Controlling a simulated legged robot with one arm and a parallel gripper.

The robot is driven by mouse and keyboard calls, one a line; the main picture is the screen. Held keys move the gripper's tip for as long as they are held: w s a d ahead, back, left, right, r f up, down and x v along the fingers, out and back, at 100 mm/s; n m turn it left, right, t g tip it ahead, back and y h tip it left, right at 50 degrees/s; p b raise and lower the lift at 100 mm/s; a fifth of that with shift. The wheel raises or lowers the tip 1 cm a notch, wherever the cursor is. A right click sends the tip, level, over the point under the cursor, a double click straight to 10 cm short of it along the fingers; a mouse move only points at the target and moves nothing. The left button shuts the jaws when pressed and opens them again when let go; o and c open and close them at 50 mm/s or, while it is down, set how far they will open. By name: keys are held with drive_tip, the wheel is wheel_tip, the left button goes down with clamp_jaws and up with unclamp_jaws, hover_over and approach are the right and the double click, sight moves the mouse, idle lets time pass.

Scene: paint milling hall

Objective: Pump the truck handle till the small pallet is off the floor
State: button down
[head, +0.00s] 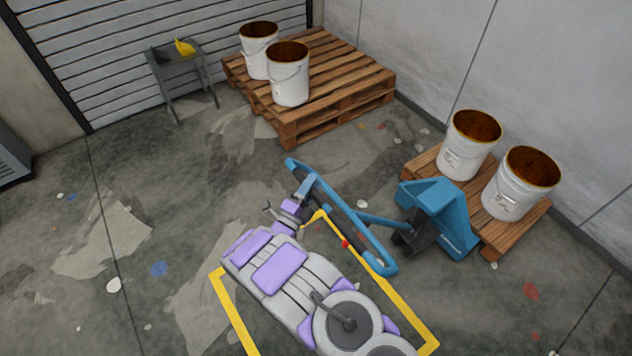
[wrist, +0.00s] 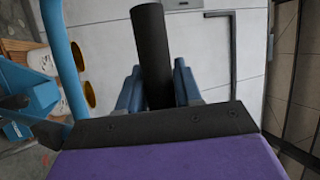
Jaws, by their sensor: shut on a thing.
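The blue pallet truck (head: 437,215) stands at the right, its forks hidden under the small pallet (head: 492,240). Its handle (head: 345,222) is a long blue loop leaning toward me. My gripper (head: 305,186) is at the loop's far left end. In the wrist view my gripper (wrist: 158,88) has its blue fingers on both sides of a black bar of the handle (wrist: 150,45), shut on it. The small pallet bears two white buckets, one behind (head: 468,145) and one in front (head: 520,184). Whether the small pallet touches the floor cannot be told.
A large wooden pallet (head: 345,108) with two white buckets (head: 289,75) stands at the back. A small grey table (head: 180,68) holds a yellow item (head: 185,47). A yellow floor outline (head: 232,305) surrounds my body. The stained floor at left is clear.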

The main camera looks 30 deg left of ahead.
drive_tip(key=shift+s+a+r, duration=0.2)
drive_tip(key=shift+s+r, duration=0.4)
drive_tip(key=shift+s, duration=0.3)
drive_tip(key=c, duration=1.1)
unclamp_jaws()
drive_tip(key=shift+f, duration=0.1)
drive_tip(key=o, duration=0.6)
drive_tip(key=shift+w+f, duration=0.25)
drive_tip(key=shift+f, duration=0.1)
drive_tip(key=shift+o, duration=0.2)
drive_tip(key=shift+s+d, duration=0.1)
drive_tip(key=shift+d, duration=0.05)
drive_tip(key=shift+s+f, duration=0.3)
drive_tip(key=shift+f, duration=0.1)
drive_tip(key=v, duration=0.2)
drive_tip(key=a+p+v, duration=0.1)
drive_tip(key=v, duration=0.1)
drive_tip(key=shift+s+f, duration=0.2)
drive_tip(key=c, duration=0.4)
drive_tip(key=v, duration=0.4)
drive_tip(key=r+p+v, duration=0.1)
drive_tip(key=v, duration=0.3)
drive_tip(key=p+v, duration=0.1)
drive_tip(key=v, duration=0.3)
drive_tip(key=shift+s+d+r, duration=0.2)
drive_tip(key=shift+d, duration=0.2)
